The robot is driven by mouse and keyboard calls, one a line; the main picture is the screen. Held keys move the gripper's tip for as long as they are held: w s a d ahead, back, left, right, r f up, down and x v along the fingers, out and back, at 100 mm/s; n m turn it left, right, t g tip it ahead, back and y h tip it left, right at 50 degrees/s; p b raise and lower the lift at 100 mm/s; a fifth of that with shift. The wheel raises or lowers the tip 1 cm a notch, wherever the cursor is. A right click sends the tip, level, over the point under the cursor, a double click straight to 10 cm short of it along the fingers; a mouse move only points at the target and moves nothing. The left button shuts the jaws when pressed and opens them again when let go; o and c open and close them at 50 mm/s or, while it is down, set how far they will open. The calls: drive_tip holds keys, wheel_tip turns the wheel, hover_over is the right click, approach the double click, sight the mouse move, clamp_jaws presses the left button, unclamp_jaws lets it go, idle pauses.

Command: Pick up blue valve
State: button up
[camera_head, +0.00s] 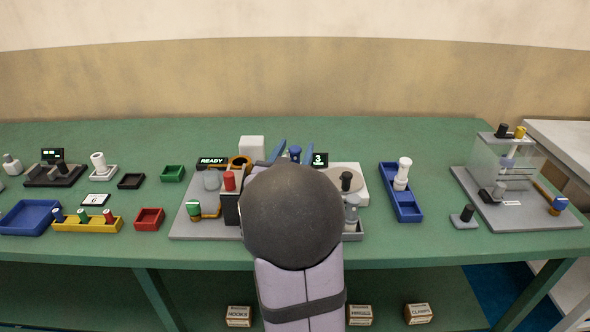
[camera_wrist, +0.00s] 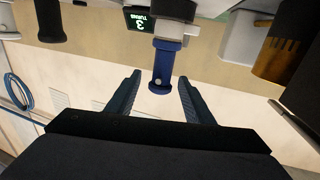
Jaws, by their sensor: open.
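The blue valve (camera_wrist: 161,67) shows in the wrist view as a blue stem with a rounded end, attached to a grey and black fitting. It sits between the tips of my gripper (camera_wrist: 159,78), with a visible gap on each side. The gripper's two dark blue fingers are open and hold nothing. In the head view, the blue valve (camera_head: 295,152) shows as a small blue top between the raised fingers of my gripper (camera_head: 295,148). My dark round wrist hides much of the middle station and the valve's lower part.
A green "3" display (camera_head: 319,159) stands close right of the valve. A red-topped part (camera_head: 229,181) and a white block (camera_head: 252,146) are near on the left. A brass cylinder (camera_wrist: 282,52) is close by in the wrist view. Bare green table (camera_head: 440,150) lies farther right.

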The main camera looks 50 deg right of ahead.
clamp_jaws()
drive_tip(key=shift+r, duration=0.15)
wheel_tip(320, 180, up, 10)
drive_tip(key=shift+f+p, duration=0.1)
drive_tip(key=shift+p, duration=0.7)
